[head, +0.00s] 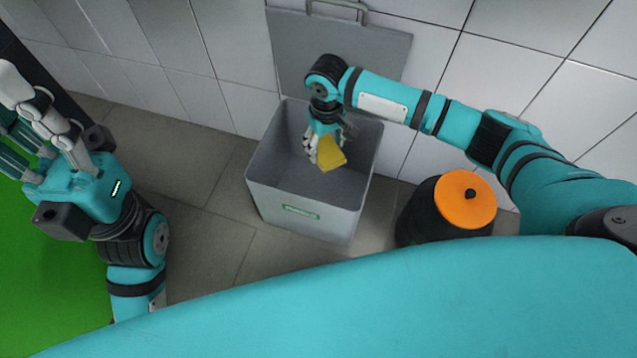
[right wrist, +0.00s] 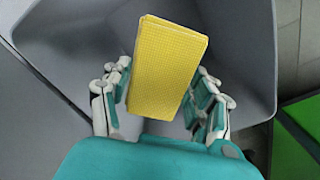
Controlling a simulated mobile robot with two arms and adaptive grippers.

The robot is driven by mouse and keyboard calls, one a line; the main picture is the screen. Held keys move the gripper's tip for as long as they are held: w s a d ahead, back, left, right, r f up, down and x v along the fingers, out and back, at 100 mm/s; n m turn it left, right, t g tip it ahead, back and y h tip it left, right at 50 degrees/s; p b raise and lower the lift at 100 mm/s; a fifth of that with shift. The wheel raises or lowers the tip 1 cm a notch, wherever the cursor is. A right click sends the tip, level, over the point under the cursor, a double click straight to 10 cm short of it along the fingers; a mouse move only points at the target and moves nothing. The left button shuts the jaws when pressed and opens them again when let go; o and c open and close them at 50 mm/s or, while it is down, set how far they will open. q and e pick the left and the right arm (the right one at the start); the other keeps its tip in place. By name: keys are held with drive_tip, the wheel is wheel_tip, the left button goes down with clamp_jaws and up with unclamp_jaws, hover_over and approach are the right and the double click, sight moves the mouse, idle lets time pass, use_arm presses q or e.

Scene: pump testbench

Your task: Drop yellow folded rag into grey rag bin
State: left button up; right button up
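The yellow folded rag (head: 330,153) is between the fingers of my right gripper (head: 325,146), over the open top of the grey rag bin (head: 305,222). In the right wrist view the rag (right wrist: 168,70) stands out between the fingers of the gripper (right wrist: 160,95), which is shut on it. The bin's grey inner walls (right wrist: 70,60) show around and behind the rag. My left gripper (head: 30,122) is at the far left, away from the bin, with its fingers spread open and empty.
The bin's grey lid (head: 385,50) stands upright behind it against the white tiled wall. A black container with an orange top (head: 465,203) stands right of the bin. A green surface (head: 45,270) lies at the left. Grey floor tiles left of the bin are clear.

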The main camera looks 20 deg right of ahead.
drive_tip(key=o, duration=0.5)
drive_tip(key=shift+c, duration=0.2)
drive_tip(key=shift+r, duration=0.15)
wheel_tip(320, 180, up, 12)
idle(0.4)
